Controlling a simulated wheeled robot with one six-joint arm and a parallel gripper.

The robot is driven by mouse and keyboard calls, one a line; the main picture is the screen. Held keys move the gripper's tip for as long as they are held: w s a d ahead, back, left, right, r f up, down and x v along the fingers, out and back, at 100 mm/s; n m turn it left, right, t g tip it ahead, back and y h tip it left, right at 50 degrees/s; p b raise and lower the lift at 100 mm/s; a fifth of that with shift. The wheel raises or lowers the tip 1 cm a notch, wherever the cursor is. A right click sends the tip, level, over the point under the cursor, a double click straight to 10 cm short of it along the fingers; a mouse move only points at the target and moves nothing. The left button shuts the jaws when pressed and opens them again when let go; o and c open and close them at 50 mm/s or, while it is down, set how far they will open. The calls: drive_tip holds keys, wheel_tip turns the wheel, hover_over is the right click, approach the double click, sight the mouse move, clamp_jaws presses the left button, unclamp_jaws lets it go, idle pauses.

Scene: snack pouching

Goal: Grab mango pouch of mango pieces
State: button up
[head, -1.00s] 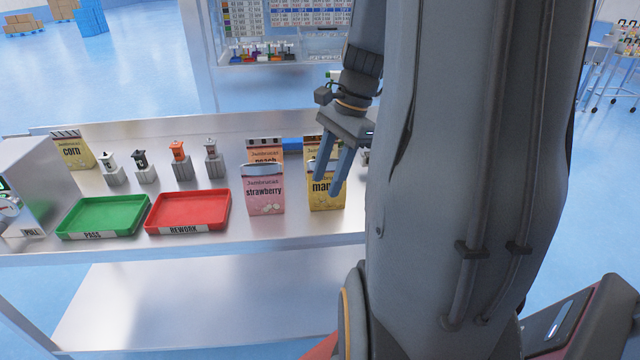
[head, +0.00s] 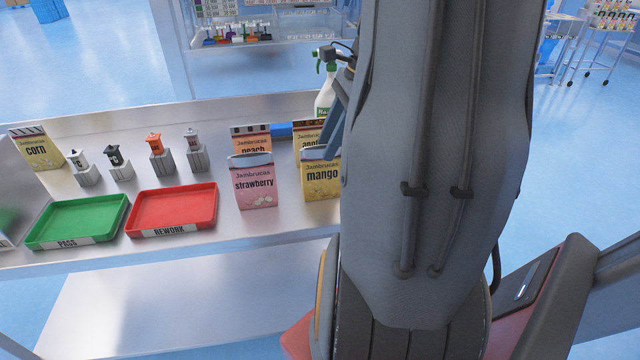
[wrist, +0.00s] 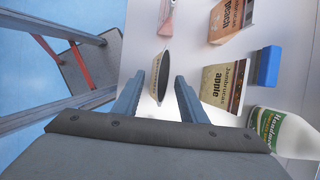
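The yellow mango pouch (head: 322,183) stands upright near the front of the bench, right of the pink strawberry pouch (head: 254,185). In the wrist view the mango pouch (wrist: 163,68) is seen from above, with its dark top ahead of the fingertips and roughly in line with the gap between them. In the head view my arm hides most of the gripper; a blue-grey finger (head: 336,128) shows at the pouch's upper right.
Peach (head: 250,140) and apple (head: 309,131) pouches stand behind, near a blue block (head: 281,131). A spray bottle (head: 325,95) stands at the back right. Green (head: 78,219) and red (head: 172,207) trays, several small canisters and a corn pouch (head: 37,148) are to the left.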

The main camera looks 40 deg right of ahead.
sight(317, 160)
drive_tip(key=x, duration=0.2)
drive_tip(key=p+x, duration=0.1)
drive_tip(key=x, duration=0.3)
drive_tip(key=shift+w+a+f, duration=0.2)
drive_tip(key=shift+w+f, duration=0.1)
drive_tip(key=shift+w, duration=0.1)
clamp_jaws()
